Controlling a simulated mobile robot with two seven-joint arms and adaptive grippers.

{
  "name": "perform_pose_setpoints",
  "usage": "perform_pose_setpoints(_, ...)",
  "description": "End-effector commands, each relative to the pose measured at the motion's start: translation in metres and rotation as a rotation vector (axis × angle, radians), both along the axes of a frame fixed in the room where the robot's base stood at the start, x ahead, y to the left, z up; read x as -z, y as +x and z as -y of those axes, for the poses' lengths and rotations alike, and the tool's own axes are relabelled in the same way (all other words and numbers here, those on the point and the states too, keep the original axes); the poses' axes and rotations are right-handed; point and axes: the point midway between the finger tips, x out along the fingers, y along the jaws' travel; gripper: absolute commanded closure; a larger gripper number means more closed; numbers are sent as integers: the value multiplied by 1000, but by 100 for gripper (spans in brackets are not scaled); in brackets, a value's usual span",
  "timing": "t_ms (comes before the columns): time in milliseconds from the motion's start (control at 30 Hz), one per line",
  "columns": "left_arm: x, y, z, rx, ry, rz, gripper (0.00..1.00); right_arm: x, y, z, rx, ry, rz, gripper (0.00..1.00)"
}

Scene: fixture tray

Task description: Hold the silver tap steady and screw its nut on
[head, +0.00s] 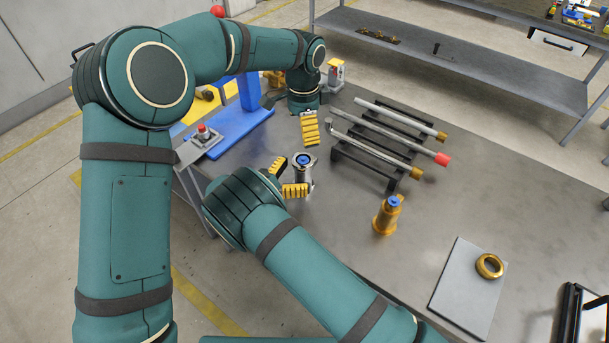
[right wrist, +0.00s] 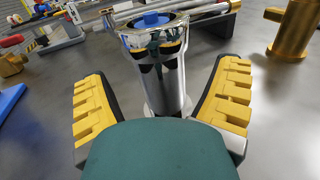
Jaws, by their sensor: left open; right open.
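The silver tap (head: 304,172), a chrome cylinder with a blue top, stands upright on the grey table. In the right wrist view the silver tap (right wrist: 168,85) is between my right gripper's yellow pads, with gaps at both sides. My right gripper (head: 291,177) is open. It shows in the right wrist view too (right wrist: 162,78). My left gripper (head: 310,130) is open and empty just behind the tap; one yellow pad shows clearly, the rest is partly hidden. A brass ring nut (head: 489,266) lies on a grey mat (head: 452,282) at the right.
A brass piece with a blue top (head: 386,216) stands right of the tap, and shows in the right wrist view (right wrist: 297,30). A black rack (head: 352,153) holds three rods behind it. A control box with a red button (head: 203,136) is at the left. The middle-right table is clear.

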Motion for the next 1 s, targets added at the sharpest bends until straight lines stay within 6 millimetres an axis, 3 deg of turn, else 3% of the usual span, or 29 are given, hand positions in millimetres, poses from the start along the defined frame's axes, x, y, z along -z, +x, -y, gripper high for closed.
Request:
perform_pose_setpoints(200, 0, 0, 0, 0, 0, 0, 7, 0, -26, -39, -4, 1, 0, 12)
perform_pose_setpoints(400, 0, 0, 0, 0, 0, 0, 7, 0, -43, -63, -2, 0, 0, 12)
perform_pose_setpoints(600, 0, 0, 0, 0, 0, 0, 7, 0, -50, -72, 0, 1, -1, 12)
perform_pose_setpoints(1000, 0, 0, 0, 0, 0, 0, 7, 0, -50, -72, 0, 1, -1, 12)
